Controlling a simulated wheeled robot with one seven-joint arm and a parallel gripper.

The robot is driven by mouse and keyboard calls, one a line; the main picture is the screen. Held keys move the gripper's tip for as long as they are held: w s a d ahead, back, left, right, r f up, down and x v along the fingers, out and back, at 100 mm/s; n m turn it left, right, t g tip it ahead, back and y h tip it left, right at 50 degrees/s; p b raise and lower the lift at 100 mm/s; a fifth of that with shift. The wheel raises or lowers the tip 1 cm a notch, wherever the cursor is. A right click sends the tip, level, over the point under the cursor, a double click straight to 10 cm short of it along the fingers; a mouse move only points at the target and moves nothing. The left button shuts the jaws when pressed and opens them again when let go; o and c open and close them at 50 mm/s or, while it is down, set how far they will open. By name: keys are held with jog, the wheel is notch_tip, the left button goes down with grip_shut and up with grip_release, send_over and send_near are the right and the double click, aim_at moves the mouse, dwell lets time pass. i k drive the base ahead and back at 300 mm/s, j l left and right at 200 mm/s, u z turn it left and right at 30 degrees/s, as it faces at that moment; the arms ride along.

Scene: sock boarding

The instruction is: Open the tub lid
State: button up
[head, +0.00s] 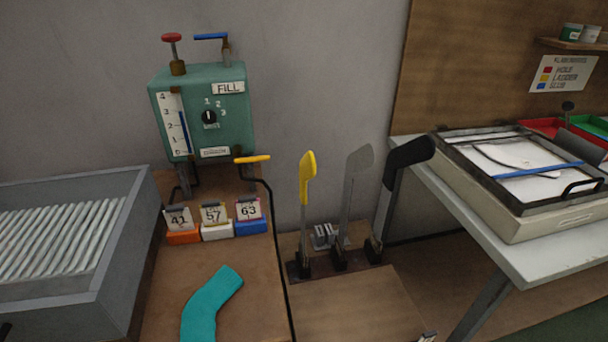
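No thing in the head view is plainly marked as a tub, and I cannot tell for sure which one has the lid. A grey rectangular box (110,285) stands at the left, with a ribbed pale surface (45,235) inside its raised rim. A small dark piece shows at the bottom left edge, too cut off to name. At the right, a pale box (545,220) carries a dark-framed flat top (468,168) with a black handle (580,187); the frame lies down on the box. My gripper is not in view.
A green tank (233,131) marked FILL has valves on top. Number cards (213,215) stand on small blocks. A teal sock-like piece (212,305) lies on the brown bench (255,300). Upright yellow, grey and black forms (306,185) stand mid-view. The white table (500,245) is at right.

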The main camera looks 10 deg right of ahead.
aim_at(104, 313)
jog(key=u, duration=1.3)
